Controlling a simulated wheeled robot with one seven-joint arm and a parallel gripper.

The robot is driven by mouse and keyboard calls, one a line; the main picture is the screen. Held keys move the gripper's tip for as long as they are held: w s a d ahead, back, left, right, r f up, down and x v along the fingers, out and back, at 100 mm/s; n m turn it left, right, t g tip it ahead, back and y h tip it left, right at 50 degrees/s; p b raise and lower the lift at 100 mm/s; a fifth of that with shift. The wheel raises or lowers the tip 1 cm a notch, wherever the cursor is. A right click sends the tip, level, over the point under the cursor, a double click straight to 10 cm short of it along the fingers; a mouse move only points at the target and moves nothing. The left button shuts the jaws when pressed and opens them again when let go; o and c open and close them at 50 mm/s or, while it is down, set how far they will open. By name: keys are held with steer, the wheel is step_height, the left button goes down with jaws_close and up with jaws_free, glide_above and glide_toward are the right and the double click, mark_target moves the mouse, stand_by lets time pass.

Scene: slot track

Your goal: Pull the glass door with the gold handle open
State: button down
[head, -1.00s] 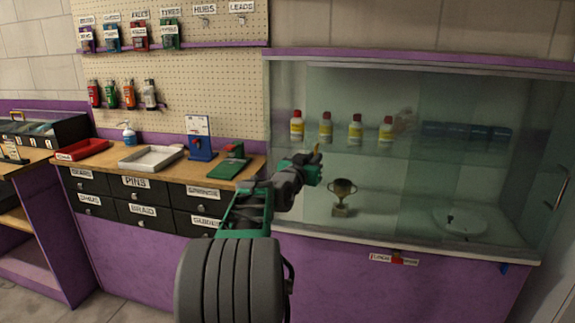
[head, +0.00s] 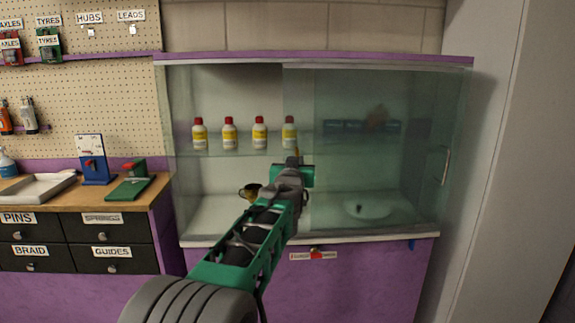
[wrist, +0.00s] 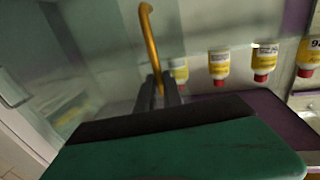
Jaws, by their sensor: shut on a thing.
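The glass door (head: 300,90) with the gold handle (head: 297,151) is a clear sliding pane on the display cabinet. Its left edge stands between the third and fourth bottles, so the cabinet's left part is uncovered. The gold handle also shows as a curved bar in the wrist view (wrist: 150,42). My gripper (head: 296,160) is shut on the handle near the pane's left edge; its dark fingers also show in the wrist view (wrist: 163,90). My wrist hides the handle's lower part.
Several yellow-labelled bottles (head: 229,134) stand on the glass shelf. A gold trophy (head: 248,191), partly behind my arm, is below. The second pane has a silver handle (head: 446,165) at right. A counter (head: 157,190) with drawers is left; a pale wall (head: 497,160) is right.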

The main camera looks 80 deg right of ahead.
steer(key=c, duration=1.5)
jaws_free()
steer(key=shift+a, duration=0.1)
steer(key=a, duration=0.7)
steer(key=shift+w+a+b, duration=0.15)
steer(key=shift+a+b, duration=0.15)
steer(key=shift+b, duration=0.1)
